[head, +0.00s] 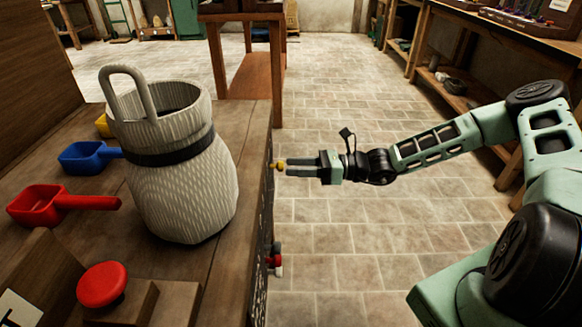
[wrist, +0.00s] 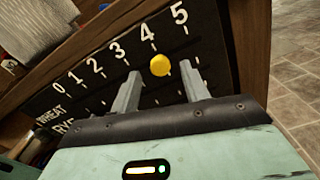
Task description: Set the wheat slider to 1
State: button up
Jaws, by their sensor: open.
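The black slider panel (wrist: 92,82) on the side of the bench carries the numbers 0 to 5 and the row names WHEAT and RYE. A round yellow knob (wrist: 160,65) sticks out of it near the 4 column; its exact mark is hard to read. The knob also shows in the head view (head: 280,164) on the bench's side. My gripper (wrist: 163,82) is open, its two fingers on either side of the yellow knob with gaps visible. In the head view my gripper (head: 290,165) points left at the bench side.
On the bench (head: 255,130) stand a pale woven sack (head: 185,190), a red scoop (head: 45,205), a blue scoop (head: 85,157) and a red button (head: 102,284). Red and white knobs (head: 275,258) stick out nearer on the bench side. The tiled floor (head: 340,235) beside it is clear.

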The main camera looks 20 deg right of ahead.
jog(key=shift+x, duration=0.85)
